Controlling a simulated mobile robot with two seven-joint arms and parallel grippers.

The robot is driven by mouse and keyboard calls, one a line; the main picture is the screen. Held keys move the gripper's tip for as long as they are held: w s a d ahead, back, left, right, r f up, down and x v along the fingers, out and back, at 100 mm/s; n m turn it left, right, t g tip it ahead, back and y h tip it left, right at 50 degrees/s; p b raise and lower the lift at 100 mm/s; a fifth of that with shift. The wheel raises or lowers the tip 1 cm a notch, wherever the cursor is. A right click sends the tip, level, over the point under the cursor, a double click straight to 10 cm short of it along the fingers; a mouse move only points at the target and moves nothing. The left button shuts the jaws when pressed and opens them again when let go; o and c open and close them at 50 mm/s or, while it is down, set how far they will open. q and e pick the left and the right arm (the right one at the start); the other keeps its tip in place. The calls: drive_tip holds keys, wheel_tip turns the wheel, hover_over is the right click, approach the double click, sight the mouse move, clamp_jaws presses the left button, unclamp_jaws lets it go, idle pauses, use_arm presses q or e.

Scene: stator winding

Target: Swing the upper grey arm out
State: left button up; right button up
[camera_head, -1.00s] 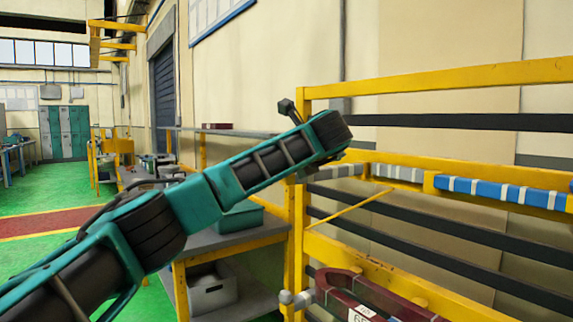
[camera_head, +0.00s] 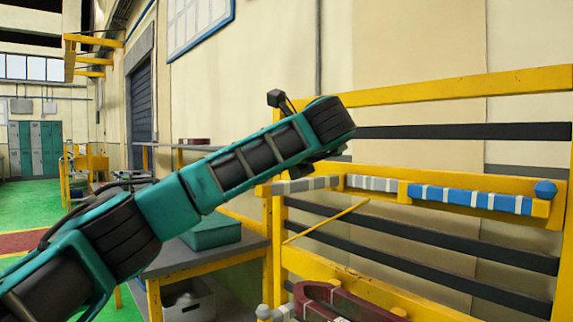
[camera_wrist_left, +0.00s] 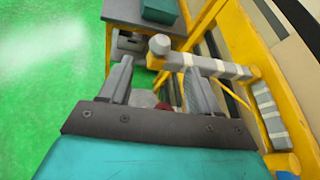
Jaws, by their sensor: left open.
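The upper grey arm (camera_head: 305,184), with pale bands, lies along the upper part of the yellow rack in the head view. A grey banded arm with a round end knob, which looks like this one, shows in the wrist view (camera_wrist_left: 212,66). My left gripper (camera_wrist_left: 160,82) is open and empty, with one finger on each side. The knob appears ahead between the fingertips; I cannot tell the remaining distance, and I see no contact. In the head view the left fingers are hidden behind my wrist. My right gripper is not in view.
The yellow rack (camera_head: 430,92) has dark bars and a blue banded arm (camera_head: 475,198) at right. A dark red curved part (camera_head: 345,300) sits lower. A grey bench (camera_head: 215,252) with a teal box (camera_head: 212,231) stands behind. Green floor (camera_wrist_left: 50,70) at left is clear.

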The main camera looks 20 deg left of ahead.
use_arm(q)
drive_tip(key=v, duration=0.5)
drive_tip(key=shift+s+d+r+b, duration=0.1)
drive_tip(key=shift+s+d+b, duration=0.1)
drive_tip(key=shift+d+b, duration=0.1)
